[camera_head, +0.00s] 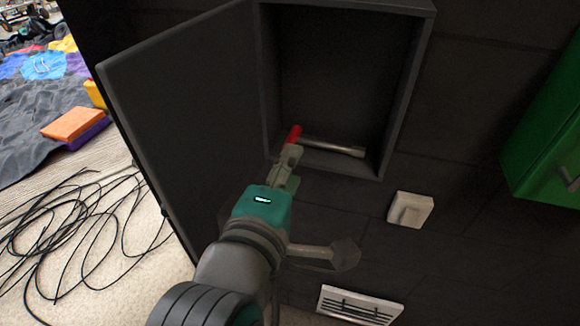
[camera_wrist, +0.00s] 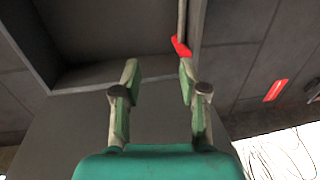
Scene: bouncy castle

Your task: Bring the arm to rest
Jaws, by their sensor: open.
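My gripper (camera_head: 289,158) is at the lower opening of a dark wall cabinet (camera_head: 424,60), whose door (camera_head: 180,110) stands open to the left. In the wrist view its two fingers (camera_wrist: 158,72) are spread apart with nothing between them. A metal rod (camera_head: 335,147) with a red end (camera_head: 294,135) lies on the cabinet floor, just beyond the fingertips. In the wrist view the red end (camera_wrist: 181,47) shows near the right fingertip; I cannot tell whether they touch. Part of the rod's red end is hidden by the fingers in the head view.
A white switch (camera_head: 410,209) and a white vent (camera_head: 360,305) are on the dark wall. A green cabinet (camera_head: 548,140) is at the right. Black cables (camera_head: 75,235) lie on the floor at left, near an orange block (camera_head: 73,123). A red strip (camera_wrist: 276,90) shows in the wrist view.

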